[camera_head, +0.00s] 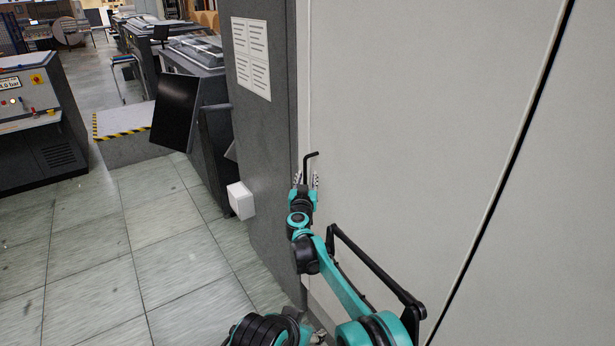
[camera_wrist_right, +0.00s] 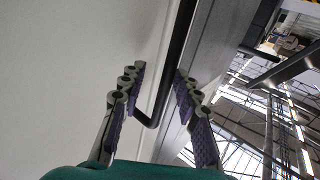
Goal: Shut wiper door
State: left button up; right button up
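The wiper door appears to be the large pale panel (camera_head: 410,120) filling the right of the head view; I cannot tell how far open it is. A thin black bent handle (camera_head: 311,154) stands at its left edge. My right gripper (camera_head: 306,180) is at this handle. In the right wrist view, the fingers of my right gripper (camera_wrist_right: 160,92) are spread, with the black handle (camera_wrist_right: 178,50) running between them and gaps on both sides. The pale panel (camera_wrist_right: 70,60) also shows there.
A dark grey cabinet side (camera_head: 262,150) with paper notices (camera_head: 250,58) and a white box (camera_head: 241,200) stands left of the panel. A black bar (camera_head: 375,265) runs beside my right arm. A control console (camera_head: 38,120) is at far left. The tiled floor (camera_head: 140,240) is clear.

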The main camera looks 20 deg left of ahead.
jog(key=v, duration=0.6)
jog(key=shift+f, duration=0.1)
dwell(0.3)
